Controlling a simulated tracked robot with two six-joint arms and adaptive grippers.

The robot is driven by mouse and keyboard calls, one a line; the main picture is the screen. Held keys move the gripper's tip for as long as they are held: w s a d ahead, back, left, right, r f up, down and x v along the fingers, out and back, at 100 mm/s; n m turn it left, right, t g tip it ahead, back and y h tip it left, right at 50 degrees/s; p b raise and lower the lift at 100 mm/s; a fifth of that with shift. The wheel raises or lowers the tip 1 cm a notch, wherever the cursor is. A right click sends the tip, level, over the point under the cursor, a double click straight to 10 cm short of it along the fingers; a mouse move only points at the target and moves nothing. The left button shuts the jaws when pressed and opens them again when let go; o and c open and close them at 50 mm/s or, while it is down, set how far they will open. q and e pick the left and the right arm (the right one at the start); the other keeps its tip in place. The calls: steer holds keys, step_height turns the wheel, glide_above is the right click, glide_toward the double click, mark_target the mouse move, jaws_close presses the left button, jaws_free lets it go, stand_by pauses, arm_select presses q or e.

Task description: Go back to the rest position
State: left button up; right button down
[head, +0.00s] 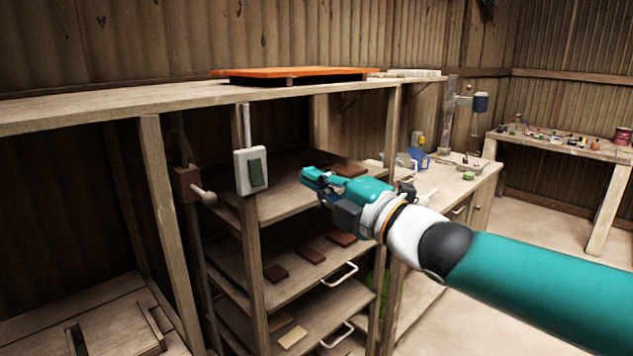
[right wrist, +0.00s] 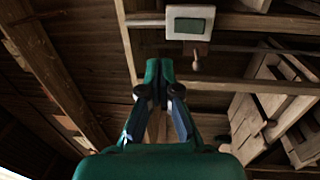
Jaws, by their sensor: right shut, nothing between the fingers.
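My right gripper (head: 312,178) is teal and reaches in from the right in the head view, in front of the wooden shelf unit. It is shut and empty, held in the air and apart from the switch box on the post. In the right wrist view the shut fingertips (right wrist: 160,68) meet, with the switch box above them in the picture. My left gripper is in neither view.
A white switch box (head: 251,170) with a green plate is on a post, beside a lever with a round knob (head: 209,198). Shelves (head: 290,200) hold several brown tiles. An orange slab (head: 290,72) lies on the top board. A workbench (head: 470,185) stands behind.

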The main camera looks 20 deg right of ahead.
stand_by(0.5)
steer(key=w+a+f+m+g+h, duration=0.1)
steer(key=w+f+g, duration=0.15)
steer(key=f, duration=0.85)
steer(key=w+a+f+m+g, duration=0.15)
steer(key=w+f, duration=0.25)
steer(key=f, duration=0.8)
steer(key=s+a+f+m+g, duration=0.1)
steer(key=s+f+m+g, duration=0.1)
steer(key=f, duration=0.7)
steer(key=s+a+f+m+g, duration=0.2)
steer(key=f, duration=0.7)
steer(key=s+a+f+m+g+h, duration=0.1)
steer(key=s+f+m+g, duration=0.15)
steer(key=s+f, duration=0.4)
steer(key=s+a+f+m+g, duration=0.1)
steer(key=s+f+m+g, duration=0.2)
steer(key=f, duration=0.7)
steer(key=s+f+m+g, duration=0.1)
steer(key=s+f+m, duration=0.1)
steer(key=s+m, duration=0.2)
steer(key=s+a+f+m+g, duration=0.1)
steer(key=s+f+m, duration=0.2)
steer(key=s, duration=0.5)
steer(key=s+f+m+g+h, duration=0.1)
steer(key=s+f+m+g, duration=0.1)
steer(key=s+m, duration=0.3)
steer(key=shift+s+a+f, duration=0.3)
steer(key=shift+s+f, duration=0.05)
steer(key=shift+s, duration=0.05)
